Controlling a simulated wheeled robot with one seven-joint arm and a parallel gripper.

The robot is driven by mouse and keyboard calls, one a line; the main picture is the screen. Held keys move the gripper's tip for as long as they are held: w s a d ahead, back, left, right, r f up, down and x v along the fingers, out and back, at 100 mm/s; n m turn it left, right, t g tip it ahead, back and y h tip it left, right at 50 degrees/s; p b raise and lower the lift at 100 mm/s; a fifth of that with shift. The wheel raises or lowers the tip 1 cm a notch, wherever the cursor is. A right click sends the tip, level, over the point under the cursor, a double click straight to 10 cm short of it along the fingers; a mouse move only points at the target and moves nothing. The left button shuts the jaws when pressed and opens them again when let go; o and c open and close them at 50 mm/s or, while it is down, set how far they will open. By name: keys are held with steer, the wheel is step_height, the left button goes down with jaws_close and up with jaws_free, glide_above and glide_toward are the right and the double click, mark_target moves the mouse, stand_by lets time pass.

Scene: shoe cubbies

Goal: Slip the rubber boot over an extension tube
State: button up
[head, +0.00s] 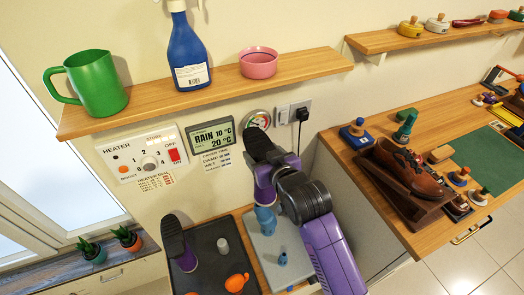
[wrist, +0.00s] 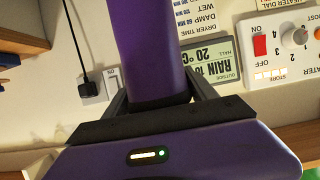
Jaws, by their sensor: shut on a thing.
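My gripper (head: 274,178) is shut on a purple rubber boot with a black sole (head: 258,146). The boot is upside down, sole up. In the wrist view its purple shaft (wrist: 150,45) stands between my two fingers (wrist: 160,98). A blue upright tube (head: 265,219) shows directly below the held boot, over the grey tray (head: 296,238). I cannot tell whether the boot's opening is around it or just above it. A second purple boot (head: 186,259) with its black sole up is at the dark tray (head: 207,234); its lower end is unclear.
A small blue piece (head: 282,259) stands on the grey tray. A grey cylinder (head: 223,246) and an orange piece (head: 237,282) are on the dark tray. The shelf (head: 215,92) with a mug, spray bottle and bowl overhangs behind. The heater panel (head: 145,155) is on the wall.

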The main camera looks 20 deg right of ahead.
steer(key=shift+f+b, duration=0.75)
steer(key=shift+f, duration=0.6)
steer(key=shift+f+b, duration=0.35)
steer(key=shift+f, duration=0.7)
stand_by(1.3)
steer(key=shift+r, duration=0.1)
steer(key=shift+r+p, duration=0.65)
steer(key=shift+p, duration=0.1)
steer(key=shift+p, duration=0.35)
stand_by(1.4)
steer(key=shift+f+b, duration=0.55)
steer(key=shift+f, duration=0.25)
steer(key=o, duration=1.8)
